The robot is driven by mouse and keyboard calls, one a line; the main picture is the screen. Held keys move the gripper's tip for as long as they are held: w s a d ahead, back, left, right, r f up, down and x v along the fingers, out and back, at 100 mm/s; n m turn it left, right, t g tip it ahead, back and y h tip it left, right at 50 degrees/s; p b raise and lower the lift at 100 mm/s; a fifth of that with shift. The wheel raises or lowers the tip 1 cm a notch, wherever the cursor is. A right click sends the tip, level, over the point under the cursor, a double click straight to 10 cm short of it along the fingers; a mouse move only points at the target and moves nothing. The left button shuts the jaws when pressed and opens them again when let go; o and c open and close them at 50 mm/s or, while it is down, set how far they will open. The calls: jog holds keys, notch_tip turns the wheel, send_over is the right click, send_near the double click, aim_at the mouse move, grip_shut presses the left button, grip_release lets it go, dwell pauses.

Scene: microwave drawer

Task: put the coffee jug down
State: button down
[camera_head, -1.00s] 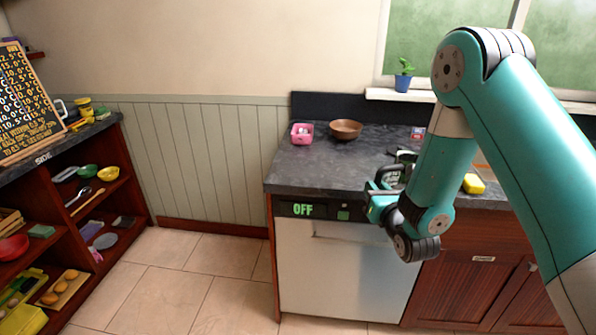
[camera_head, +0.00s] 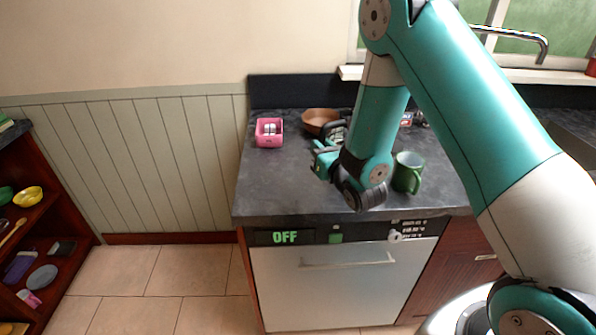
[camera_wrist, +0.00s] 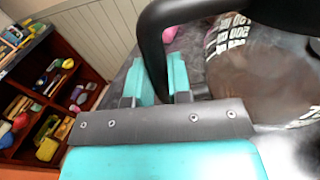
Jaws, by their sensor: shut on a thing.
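The coffee jug (camera_wrist: 255,75) fills the right of the wrist view, a clear glass body with white markings and a black handle. My gripper (camera_wrist: 162,75) is shut on the black handle, one teal finger on each side of it. In the head view my gripper (camera_head: 325,158) is over the dark countertop (camera_head: 285,190), left of the green mug. The jug is mostly hidden behind my arm there; only a dark part (camera_head: 338,130) shows. I cannot tell whether its base touches the counter.
A pink container (camera_head: 269,133) and a brown bowl (camera_head: 316,119) stand at the back of the counter. A green mug (camera_head: 408,172) stands right of my wrist. The front left counter is clear. A dishwasher (camera_head: 340,285) marked OFF is below.

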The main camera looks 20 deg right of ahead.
jog(key=a+r+n+y+p, duration=0.4)
jog(key=a+r, duration=0.7)
jog(key=r, duration=0.1)
jog(key=shift+w+a+f+b, duration=0.1)
jog(key=shift+w+f+b, duration=0.05)
jog(key=shift+f+b, duration=2.85)
jog(key=shift+w+a+f+b, duration=0.1)
jog(key=shift+f+b, duration=2.25)
jog(key=shift+f, duration=1.1)
jog(key=shift+w+f+b, duration=0.15)
jog(key=shift+f+b, duration=2.55)
jog(key=shift+f, duration=0.75)
jog(key=c, duration=1.1)
grip_release()
jog(key=shift+o, duration=0.2)
